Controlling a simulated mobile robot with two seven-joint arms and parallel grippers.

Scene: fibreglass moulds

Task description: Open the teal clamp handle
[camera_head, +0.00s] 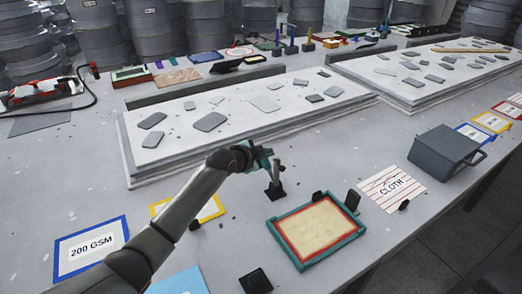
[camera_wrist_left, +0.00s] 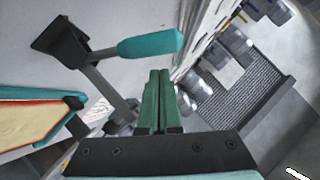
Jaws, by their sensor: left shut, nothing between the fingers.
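The clamp (camera_head: 275,188) has a black base and a grey upright lever, and stands on the table behind the teal-framed mould. In the left wrist view its teal handle (camera_wrist_left: 150,44) is a rounded grip on a grey bar, lying crosswise just past my fingertips. My left gripper (camera_head: 266,160) is beside the top of the clamp in the head view, partly hiding the handle there. Its green fingers (camera_wrist_left: 157,100) are shut with nothing between them. My right gripper is not in view.
The teal-framed mould (camera_head: 335,250) with a red inner border lies in front of the clamp. A long pale slab (camera_head: 240,112) lies behind. A "200 GSM" card (camera_head: 92,250) is at left.

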